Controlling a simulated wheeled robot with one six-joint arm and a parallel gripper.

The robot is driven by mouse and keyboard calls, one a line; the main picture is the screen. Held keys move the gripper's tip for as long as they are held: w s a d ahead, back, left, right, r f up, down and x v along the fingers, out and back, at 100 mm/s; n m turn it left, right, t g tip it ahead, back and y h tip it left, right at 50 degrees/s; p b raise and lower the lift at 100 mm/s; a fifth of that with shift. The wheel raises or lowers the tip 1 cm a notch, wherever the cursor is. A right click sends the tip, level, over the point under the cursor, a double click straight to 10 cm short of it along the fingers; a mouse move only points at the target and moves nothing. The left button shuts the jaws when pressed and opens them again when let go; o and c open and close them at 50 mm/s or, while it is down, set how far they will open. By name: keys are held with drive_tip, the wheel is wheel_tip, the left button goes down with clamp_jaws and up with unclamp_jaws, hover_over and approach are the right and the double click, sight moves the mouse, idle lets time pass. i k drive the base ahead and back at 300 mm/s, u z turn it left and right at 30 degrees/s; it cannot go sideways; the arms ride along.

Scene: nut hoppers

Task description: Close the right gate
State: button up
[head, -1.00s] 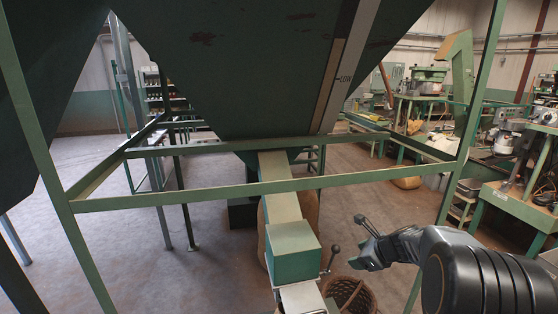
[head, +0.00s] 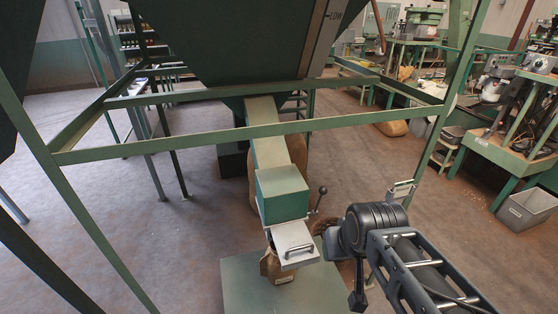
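A hopper (head: 235,45) fills the top middle, and its pale green chute (head: 268,150) slopes down to a green gate box (head: 282,193). A lever with a dark ball knob (head: 323,190) stands up at the box's right side. A silver plate with a bar handle (head: 292,243) sits at the box's front end. Whether this gate is open inside is hidden. My arm is to the right of the box, apart from the lever. A dark end piece, seemingly my gripper (head: 358,298), hangs low behind the arm; its fingers cannot be made out.
A brown sack (head: 278,268) is under the outlet, above a green platform (head: 235,270). A frame rail (head: 215,143) crosses above the chute. Benches stand at the right. The left floor is mostly clear.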

sight(291, 233)
drive_tip(key=z, duration=1.85)
drive_tip(key=k, duration=1.25)
drive_tip(key=u, duration=1.45)
drive_tip(key=i, duration=0.5)
drive_tip(key=z, duration=0.05)
